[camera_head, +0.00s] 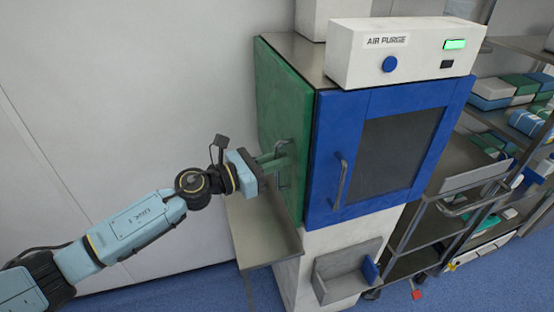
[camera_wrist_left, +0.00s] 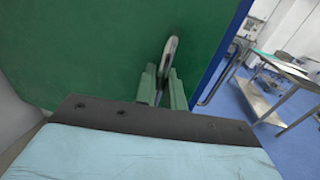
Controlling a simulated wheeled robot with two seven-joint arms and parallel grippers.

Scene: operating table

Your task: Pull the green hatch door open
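The green hatch door (camera_head: 283,115) is on the left side of the cabinet and looks closed, flush with the cabinet side. It fills much of the left wrist view (camera_wrist_left: 90,50). A grey metal bar handle (camera_head: 284,178) stands upright near the door's right part. My left gripper (camera_head: 284,158) reaches it from the left. In the left wrist view its two green fingers (camera_wrist_left: 163,90) stand close together with the handle (camera_wrist_left: 169,52) between them, and they appear shut on it. The handle's lower part is hidden by the fingers. My right gripper is out of view.
A blue windowed door (camera_head: 328,135) with its own handle adjoins on the right. A white air purge box (camera_head: 405,55) sits on top. A metal ledge (camera_head: 262,235) lies below the green door. A stocked shelf rack (camera_head: 455,190) stands right.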

